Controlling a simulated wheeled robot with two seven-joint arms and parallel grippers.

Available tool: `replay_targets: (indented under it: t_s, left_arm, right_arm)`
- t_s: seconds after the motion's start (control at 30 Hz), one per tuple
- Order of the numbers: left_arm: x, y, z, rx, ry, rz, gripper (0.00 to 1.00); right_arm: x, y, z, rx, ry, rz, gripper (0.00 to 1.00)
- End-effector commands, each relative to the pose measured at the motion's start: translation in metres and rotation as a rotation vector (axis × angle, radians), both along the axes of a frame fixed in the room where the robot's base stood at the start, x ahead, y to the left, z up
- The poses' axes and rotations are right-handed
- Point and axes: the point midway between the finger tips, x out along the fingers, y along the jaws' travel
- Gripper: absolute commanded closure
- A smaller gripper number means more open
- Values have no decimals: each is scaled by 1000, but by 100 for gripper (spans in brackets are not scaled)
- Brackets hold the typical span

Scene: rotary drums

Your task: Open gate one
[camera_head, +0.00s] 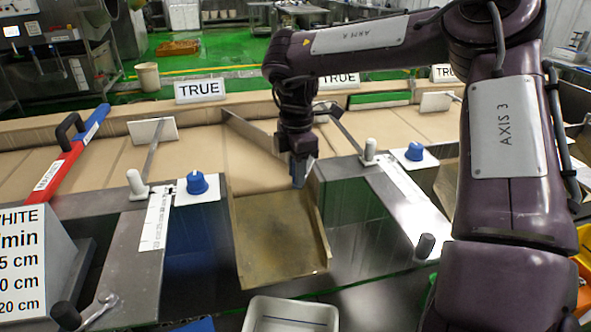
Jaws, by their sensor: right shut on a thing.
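A thin brown gate plate (252,134) stands at a slant over the belt (210,150), at the top of a metal chute (280,235). My right gripper (299,178) points down at the near right end of this plate, beside the chute's right wall. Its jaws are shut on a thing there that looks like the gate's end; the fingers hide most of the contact. My left gripper is not in view.
White knobs (137,182) and blue knobs (197,183) stand on the near rail either side of the chute. A white tray (290,314) sits below the chute. My right arm covers much of the right side.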

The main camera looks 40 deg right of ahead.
Motion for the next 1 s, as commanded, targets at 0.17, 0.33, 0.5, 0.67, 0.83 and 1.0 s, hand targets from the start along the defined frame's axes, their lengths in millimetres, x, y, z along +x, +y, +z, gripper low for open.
replay_targets:
  t_s: [0.17,0.33,0.5,0.67,0.83,1.0]
  left_arm:
    - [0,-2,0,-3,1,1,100]
    - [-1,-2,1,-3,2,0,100]
    - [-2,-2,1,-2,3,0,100]
    - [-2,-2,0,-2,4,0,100]
    - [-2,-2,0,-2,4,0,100]
    - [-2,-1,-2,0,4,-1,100]
  right_arm:
    - [3,-1,4,-1,-12,0,100]
    - [4,-1,5,-1,-13,-1,100]
    - [4,-1,5,-2,-14,-1,62]
    - [2,-1,3,-1,-9,-1,54]
    - [2,-1,3,-1,-7,-1,54]
    - [3,-1,18,-5,-10,0,54]
